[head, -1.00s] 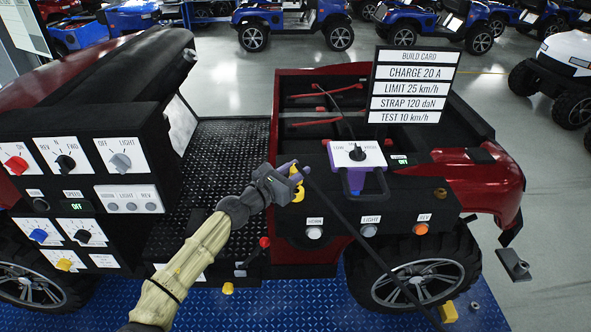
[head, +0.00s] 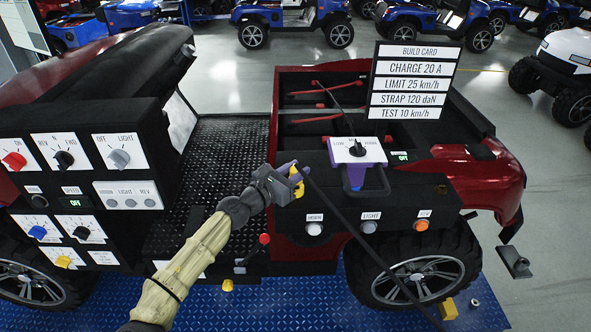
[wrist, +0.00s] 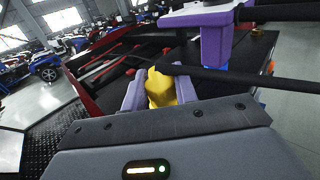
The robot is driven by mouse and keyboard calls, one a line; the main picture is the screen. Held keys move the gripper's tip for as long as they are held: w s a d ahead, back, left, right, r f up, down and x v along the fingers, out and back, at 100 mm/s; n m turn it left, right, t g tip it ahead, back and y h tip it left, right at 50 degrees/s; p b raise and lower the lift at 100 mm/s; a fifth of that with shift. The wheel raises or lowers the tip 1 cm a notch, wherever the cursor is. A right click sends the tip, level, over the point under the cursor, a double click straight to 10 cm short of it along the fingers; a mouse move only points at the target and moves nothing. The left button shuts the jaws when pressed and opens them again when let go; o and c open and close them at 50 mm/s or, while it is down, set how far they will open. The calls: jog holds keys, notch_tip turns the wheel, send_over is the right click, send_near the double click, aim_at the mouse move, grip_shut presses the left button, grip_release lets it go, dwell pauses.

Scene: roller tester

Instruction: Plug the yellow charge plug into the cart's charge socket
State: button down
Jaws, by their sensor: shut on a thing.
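The yellow charge plug (head: 299,189) is between the purple fingers of my gripper (head: 290,178), above the dark side deck of the red cart (head: 465,185). In the wrist view, the plug (wrist: 160,88) sits between both fingers, and a black cable runs from it to the right. My gripper is shut on the plug. I cannot make out the cart's charge socket in either view, nor whether the plug touches anything.
A purple-and-white unit (head: 357,152) with a knob and dark handle stands right of my gripper. The build card (head: 418,70) rises behind it. A red-knobbed lever (head: 264,240) is below my gripper. The black cable (head: 362,240) slopes down across the cart's side.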

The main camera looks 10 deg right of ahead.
jog(key=shift+f+b, duration=0.4)
jog(key=shift+f, duration=0.5)
jog(key=c, duration=1)
grip_release()
jog(key=shift+s+a+f+b, duration=0.1)
jog(key=shift+s+a+b, duration=0.25)
jog(key=shift+a, duration=0.2)
jog(key=b+v, duration=0.5)
jog(key=v, duration=1.1)
jog(key=shift+b, duration=0.4)
